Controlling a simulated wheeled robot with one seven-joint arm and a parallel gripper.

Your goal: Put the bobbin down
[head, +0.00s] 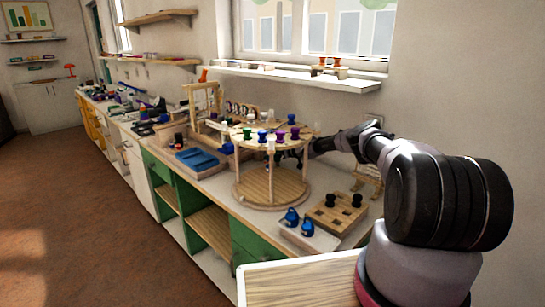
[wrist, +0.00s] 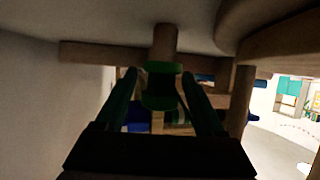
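A green bobbin (wrist: 161,87) stands between the two dark green fingers of my gripper (wrist: 160,78) in the wrist view. A thin dark gap shows beside its left edge; on the right, finger and bobbin are very close. The gripper looks open around it. A brown wooden post (wrist: 165,42) meets the bobbin's upper end in the picture. In the head view, my arm reaches to the round two-tier wooden stand (head: 270,187); its posts and top disc hide the fingertips. Green (head: 247,133), blue (head: 262,136) and purple (head: 295,133) bobbins sit on the top disc.
A peg block (head: 336,212) with dark bobbins and a white tray (head: 310,236) with blue items lie in front of the stand. A blue tray (head: 197,160) lies to its left. Wooden posts (wrist: 240,98) stand close to the gripper in the wrist view.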

